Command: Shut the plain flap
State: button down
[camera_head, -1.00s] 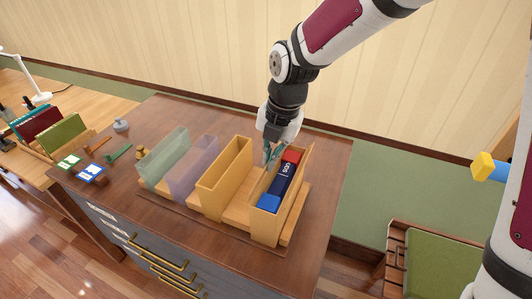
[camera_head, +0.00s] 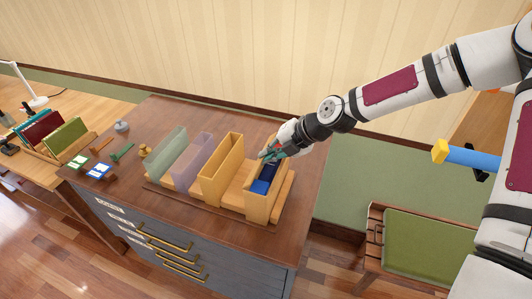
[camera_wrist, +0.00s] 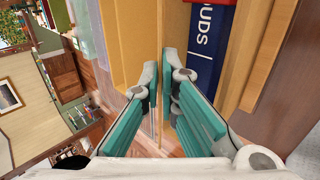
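I cannot tell for sure which part is the plain flap. A tan holder with an open top (camera_head: 258,208) stands at the right end of a row on the desk and holds books. A dark blue book (camera_head: 264,177) with white letters is inside it; it also shows in the wrist view (camera_wrist: 212,40). My gripper (camera_head: 270,153) is at the holder's upper far part, reaching in from the right. In the wrist view its teal fingers (camera_wrist: 161,78) are close together with a narrow gap, near a tan wall (camera_wrist: 138,30). I cannot tell whether they touch or grip it.
An empty tan holder (camera_head: 211,188) stands to the left, then a purple translucent panel (camera_head: 193,160) and a green one (camera_head: 163,152). Stamps and cards (camera_head: 98,171) lie at the desk's left. A green-topped bench (camera_head: 430,245) stands at the right.

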jog(key=shift+d+f+y, duration=0.1)
jog(key=shift+d+y, duration=0.05)
jog(key=shift+y, duration=0.15)
dwell(0.4)
jog(key=c, duration=1.8)
grip_release()
jog(key=shift+c, duration=0.2)
jog(key=v, duration=1.2)
jog(key=shift+s, duration=0.1)
